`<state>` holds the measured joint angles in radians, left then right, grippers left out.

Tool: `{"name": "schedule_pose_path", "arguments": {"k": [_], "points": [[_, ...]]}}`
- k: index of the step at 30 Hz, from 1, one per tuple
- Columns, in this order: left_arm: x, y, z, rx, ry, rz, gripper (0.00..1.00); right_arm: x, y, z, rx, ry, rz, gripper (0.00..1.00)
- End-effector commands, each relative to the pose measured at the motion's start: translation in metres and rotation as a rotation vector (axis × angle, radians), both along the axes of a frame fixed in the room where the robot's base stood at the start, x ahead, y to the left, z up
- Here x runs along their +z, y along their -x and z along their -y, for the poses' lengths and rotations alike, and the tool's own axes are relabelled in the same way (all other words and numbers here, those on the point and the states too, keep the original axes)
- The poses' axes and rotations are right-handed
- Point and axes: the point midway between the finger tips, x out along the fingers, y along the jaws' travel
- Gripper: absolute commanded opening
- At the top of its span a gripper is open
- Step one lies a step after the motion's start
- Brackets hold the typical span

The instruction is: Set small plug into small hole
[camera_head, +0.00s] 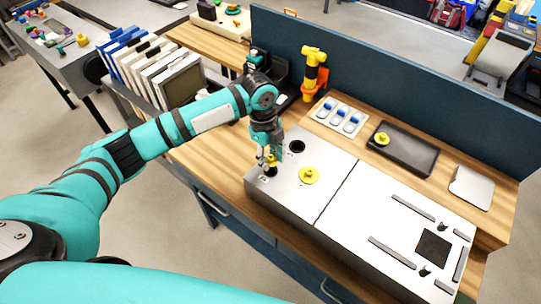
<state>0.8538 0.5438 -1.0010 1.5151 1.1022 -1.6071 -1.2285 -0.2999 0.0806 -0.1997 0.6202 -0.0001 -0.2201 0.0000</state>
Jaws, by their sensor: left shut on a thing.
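My left gripper (268,163) points down over the front left corner of a grey metal box (322,203). It is shut on a small yellow plug (271,158), which its fingers partly hide. A dark small hole (270,173) shows right under the gripper; I cannot tell whether the plug touches its rim or is in it. A larger dark hole (297,147) lies behind it, open. A yellow plug (309,175) sits on the box top to the right. Another yellow plug (382,139) lies in a black tray (415,158). My right gripper is out of view.
A blue divider panel (390,80) runs behind the wooden bench. A yellow and orange tool (312,75) stands upright near it. A white holder with blue-topped items (339,117) lies behind the box. Folders in a rack (150,70) stand at left, under my arm's reach.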

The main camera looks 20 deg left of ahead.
Motion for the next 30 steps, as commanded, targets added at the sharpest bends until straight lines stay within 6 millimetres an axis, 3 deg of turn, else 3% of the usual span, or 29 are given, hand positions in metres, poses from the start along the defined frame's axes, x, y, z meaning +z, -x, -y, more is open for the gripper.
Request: {"name": "schedule_pose_path", "arguments": {"k": [17, 18, 19, 30], "points": [[-0.0008, 0.0001, 0.0003, 0.000, 0.000, 0.000, 0.21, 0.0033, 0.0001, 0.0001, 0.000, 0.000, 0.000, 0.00], [-0.0005, 0.0001, 0.0002, 0.000, 0.000, 0.000, 0.39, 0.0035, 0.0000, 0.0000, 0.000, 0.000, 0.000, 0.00], [-0.0005, 0.0002, 0.0003, 0.000, 0.000, 0.000, 0.42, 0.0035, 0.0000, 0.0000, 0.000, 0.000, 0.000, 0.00], [0.0072, -0.0003, -0.0004, 0.000, 0.000, 0.000, 0.43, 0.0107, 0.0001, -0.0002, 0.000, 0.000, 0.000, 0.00]]}}
